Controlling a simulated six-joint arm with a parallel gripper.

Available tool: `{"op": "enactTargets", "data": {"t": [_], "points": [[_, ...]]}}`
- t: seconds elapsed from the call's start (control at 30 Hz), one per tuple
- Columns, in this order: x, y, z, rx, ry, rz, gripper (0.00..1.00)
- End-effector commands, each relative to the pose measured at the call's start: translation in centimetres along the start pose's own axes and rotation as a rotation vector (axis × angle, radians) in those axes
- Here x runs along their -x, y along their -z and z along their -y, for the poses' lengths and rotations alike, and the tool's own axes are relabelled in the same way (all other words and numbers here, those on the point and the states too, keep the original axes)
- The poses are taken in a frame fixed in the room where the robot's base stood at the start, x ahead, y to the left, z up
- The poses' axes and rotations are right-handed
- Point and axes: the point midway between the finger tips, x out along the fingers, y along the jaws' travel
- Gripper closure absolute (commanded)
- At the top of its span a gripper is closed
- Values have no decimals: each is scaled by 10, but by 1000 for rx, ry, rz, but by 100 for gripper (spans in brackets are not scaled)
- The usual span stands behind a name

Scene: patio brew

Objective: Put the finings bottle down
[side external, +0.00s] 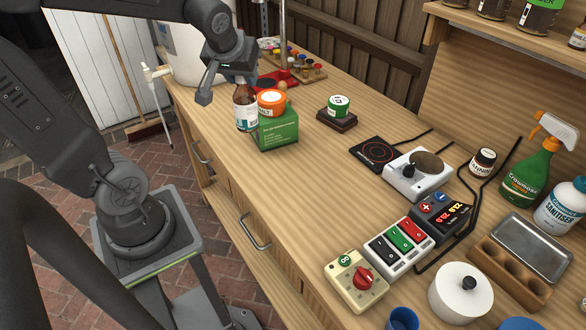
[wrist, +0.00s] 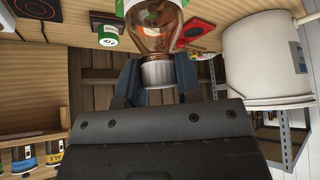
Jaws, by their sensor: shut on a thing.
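The finings bottle, brown glass with a white and blue label (side external: 245,110), hangs upright from my gripper (side external: 240,84) at the left end of the bench in the side view. In the wrist view my gripper (wrist: 158,78) is shut on its pale cap (wrist: 157,73), one finger on each side. The bottle's brown body (wrist: 157,38) extends away beyond the cap. In the side view the bottle overlaps the left edge of a green box (side external: 280,131). I cannot tell whether its base touches the bench.
An orange-lidded tub (side external: 271,102) sits on the green box. A green-lidded jar on a dark block (side external: 337,119) stands to the right. A white bucket (wrist: 262,62) is at right in the wrist view. Bare wooden bench (side external: 300,185) lies in front of the box.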

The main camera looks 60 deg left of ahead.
Motion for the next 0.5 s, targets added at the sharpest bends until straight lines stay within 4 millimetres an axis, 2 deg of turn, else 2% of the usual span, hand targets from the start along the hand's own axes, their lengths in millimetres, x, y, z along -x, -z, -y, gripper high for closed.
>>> {"op": "enactTargets", "data": {"t": [0.17, 0.5], "points": [[-11, -12, -23, -10, -5, 2, 100], [-40, -46, -91, -12, -4, 1, 100]]}}
